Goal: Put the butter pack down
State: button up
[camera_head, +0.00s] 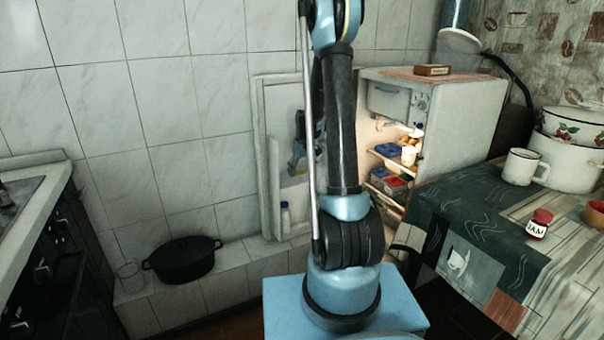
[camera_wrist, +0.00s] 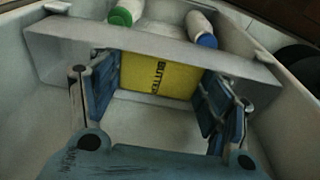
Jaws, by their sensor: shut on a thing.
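The butter pack (camera_wrist: 158,76) is a yellow block with dark "BUTTER" lettering, seen in the wrist view. My gripper (camera_wrist: 157,88) has its blue-grey fingers on both sides of the pack and is shut on it. The pack is within the pale inside of the open fridge door (camera_head: 262,150), just below a grey rail (camera_wrist: 150,43) in the picture. I cannot tell whether it rests on a surface.
Bottles with a green cap (camera_wrist: 121,16) and a blue cap (camera_wrist: 206,41) stand beyond the rail. The lit fridge (camera_head: 450,115) is open with food on its shelves. A black pot (camera_head: 183,261) sits on the tiled ledge. A table (camera_head: 470,215) holds a mug and jam jar.

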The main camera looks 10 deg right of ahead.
jog(key=o, duration=1.2)
notch_tip(320, 180, up, 12)
jog(key=s, duration=0.2)
jog(key=s+r+m, duration=0.1)
jog(key=s+r, duration=0.4)
jog(key=s, duration=0.7)
jog(key=s+f+m, duration=0.1)
jog(key=s+f, duration=0.3)
jog(key=s, duration=1.1)
jog(key=s+f+m, duration=0.2)
jog(key=s+f, duration=0.2)
jog(key=s, duration=1.1)
jog(key=shift+t+h, duration=0.3)
jog(key=shift+d, duration=0.1)
